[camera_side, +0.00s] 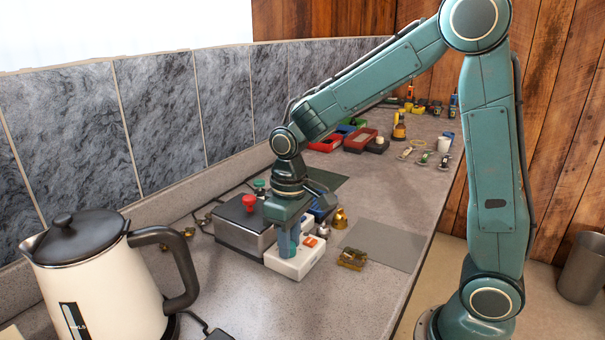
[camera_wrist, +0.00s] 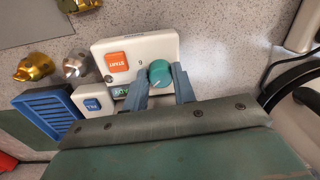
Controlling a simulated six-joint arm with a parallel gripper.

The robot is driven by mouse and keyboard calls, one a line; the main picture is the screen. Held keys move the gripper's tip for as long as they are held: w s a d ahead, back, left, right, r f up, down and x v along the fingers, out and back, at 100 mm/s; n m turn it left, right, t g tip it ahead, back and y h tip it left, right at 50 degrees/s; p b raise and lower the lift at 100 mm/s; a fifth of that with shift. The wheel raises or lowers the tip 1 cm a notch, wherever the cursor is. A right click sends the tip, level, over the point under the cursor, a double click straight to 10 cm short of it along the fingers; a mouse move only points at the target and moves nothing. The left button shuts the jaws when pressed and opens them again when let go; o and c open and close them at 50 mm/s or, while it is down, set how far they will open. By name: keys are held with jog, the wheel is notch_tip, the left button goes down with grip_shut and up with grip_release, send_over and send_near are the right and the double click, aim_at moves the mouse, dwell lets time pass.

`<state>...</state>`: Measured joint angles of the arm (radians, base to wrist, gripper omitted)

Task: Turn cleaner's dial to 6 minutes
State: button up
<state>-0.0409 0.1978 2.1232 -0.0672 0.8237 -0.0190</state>
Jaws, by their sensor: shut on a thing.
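The cleaner's white control box (camera_side: 297,262) stands on the counter in front of a grey metal box (camera_side: 244,228). In the wrist view the control box (camera_wrist: 108,47) carries an orange START button (camera_wrist: 118,62) and a round teal dial (camera_wrist: 160,71). A pale mark on the dial points to its lower left, toward my gripper's body. A small green display (camera_wrist: 121,92) is partly hidden and I cannot read it. My gripper (camera_wrist: 160,77) reaches over the box with one finger on each side of the dial, shut on it. In the side view my gripper (camera_side: 288,252) hides the dial.
A cream kettle (camera_side: 95,275) stands at front left. A red knob (camera_side: 249,201) sticks up from the metal box. A brass bell (camera_side: 340,219) and a small brass item (camera_side: 352,258) are close on the right.

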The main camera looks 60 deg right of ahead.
aim_at(293, 245)
jog(key=m, duration=0.7)
jog(key=shift+a, duration=0.1)
jog(key=m, duration=0.7)
jog(key=shift+r+t, duration=0.1)
jog(key=shift+t, duration=0.2)
jog(key=o, duration=1)
jog(key=r, duration=1.3)
jog(key=shift+s+r, duration=0.3)
jog(key=shift+r, duration=0.05)
jog(key=shift+s, duration=0.1)
